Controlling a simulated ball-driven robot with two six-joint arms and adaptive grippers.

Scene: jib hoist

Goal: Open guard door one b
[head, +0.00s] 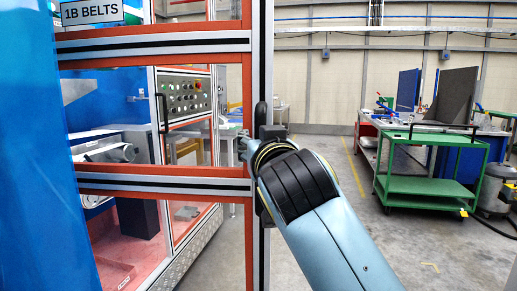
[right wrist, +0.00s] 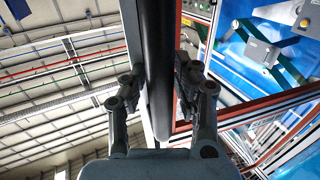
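Guard door one b is a red and aluminium frame (head: 160,184) with a "1B BELTS" sign (head: 91,11) at its upper left. Its black upright handle (head: 261,113) is on the right-hand upright. The handle also shows as a thick black bar in the right wrist view (right wrist: 158,60). My right gripper (right wrist: 160,85) has one finger on each side of this bar, both close against it, and looks shut on it. In the head view my right wrist hides most of that gripper and the lower handle. My left gripper is out of view.
Behind the door frame are a control panel (head: 187,97) and machinery. A glossy blue surface (head: 40,160) fills the left edge. A green trolley (head: 425,182) stands at the right by a workbench. Floor between door and trolley is clear.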

